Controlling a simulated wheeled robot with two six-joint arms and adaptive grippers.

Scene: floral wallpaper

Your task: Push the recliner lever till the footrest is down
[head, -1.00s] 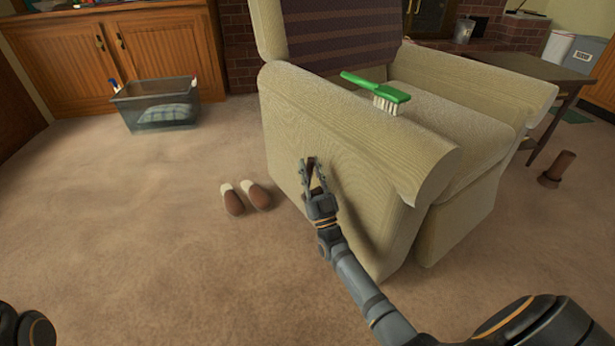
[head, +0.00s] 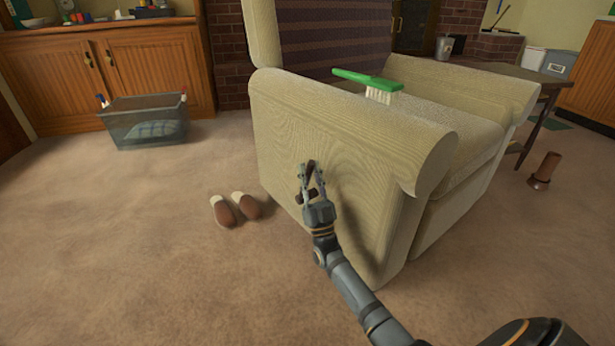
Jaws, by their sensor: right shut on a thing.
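The recliner (head: 285,135) is a beige armchair seen from its side and front corner. Its small dark brown lever (head: 313,168) is on the near side panel, partly hidden by my fingers. My right gripper (head: 308,176) reaches up from the lower right and is shut on the lever, close against the panel. The front panel of the chair (head: 450,205), below the seat, stands close to upright, and no footrest sticks out in front. My left gripper is not in view.
A pair of brown and white slippers (head: 237,208) is on the carpet left of the chair. A clear bin (head: 145,122) stands by the wooden cabinet.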

